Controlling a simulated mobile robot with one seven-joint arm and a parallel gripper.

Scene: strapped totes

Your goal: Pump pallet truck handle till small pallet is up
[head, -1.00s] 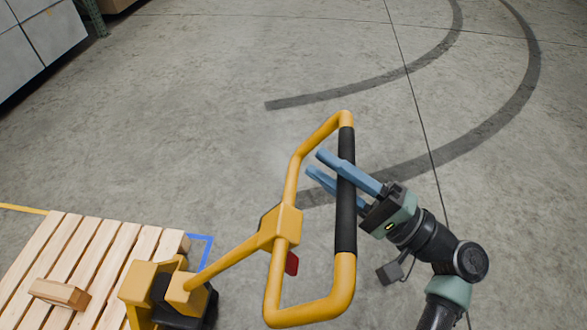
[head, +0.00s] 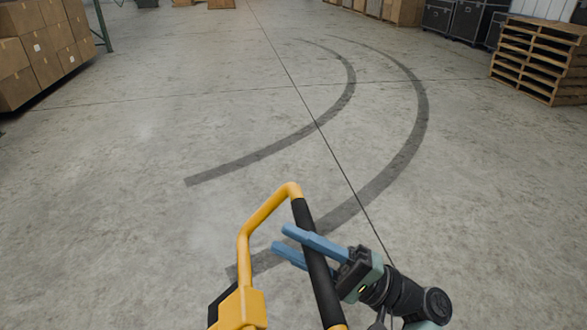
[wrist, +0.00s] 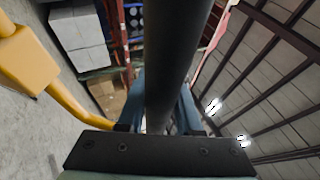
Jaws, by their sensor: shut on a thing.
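The pallet truck's yellow loop handle (head: 254,222) rises from the bottom of the head view, with a black grip bar (head: 318,262) along its right side. My gripper (head: 281,240) has its blue fingers around the black grip bar and is shut on it. In the wrist view the black grip bar (wrist: 178,50) runs between the fingers, and part of the yellow frame (wrist: 60,95) shows at left. The small pallet and the truck's base are out of the head view, so the pallet's height cannot be seen.
Stacked cardboard boxes (head: 45,45) stand at the far left. A stack of wooden pallets (head: 540,55) and black cases (head: 465,22) stand at the far right. The concrete floor (head: 230,110) ahead is open, with dark curved tyre marks.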

